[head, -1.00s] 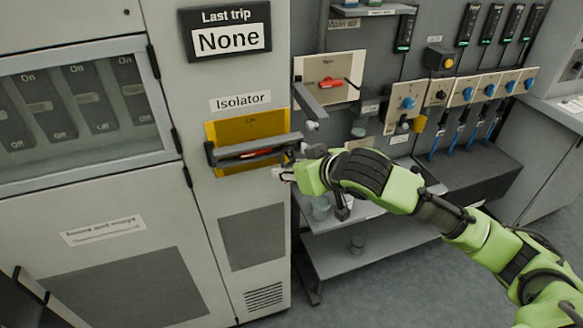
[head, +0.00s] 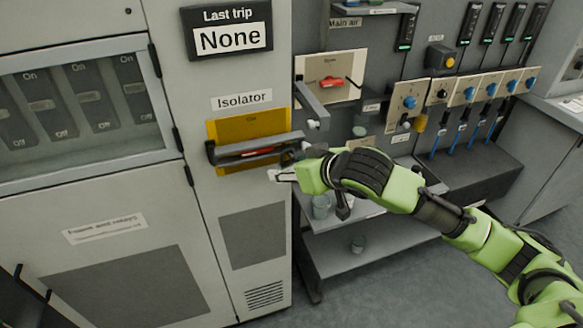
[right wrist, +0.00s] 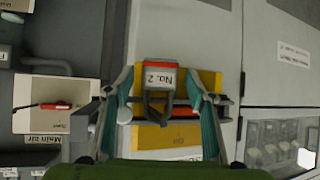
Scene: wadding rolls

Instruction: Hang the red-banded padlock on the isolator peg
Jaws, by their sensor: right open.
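The padlock (right wrist: 160,77), with a white "No. 2" label and a red band on its body, shows in the right wrist view. Its dark shackle is by the isolator handle (right wrist: 182,111); whether it is around the peg I cannot tell. My right gripper (right wrist: 163,108) is open, its teal-padded fingers on either side of the padlock with gaps between. In the head view my right gripper (head: 285,175) is at the right end of the isolator handle (head: 258,151), in front of the yellow isolator plate (head: 232,130). The peg is not clearly seen. My left gripper is out of view.
The main air panel (head: 345,66) with its red handle and a grey bar stands just right of the isolator. A row of blue-knobbed switches (head: 490,90) lies farther right. Below is a grey shelf (head: 375,253) with cups. Floor is free at lower right.

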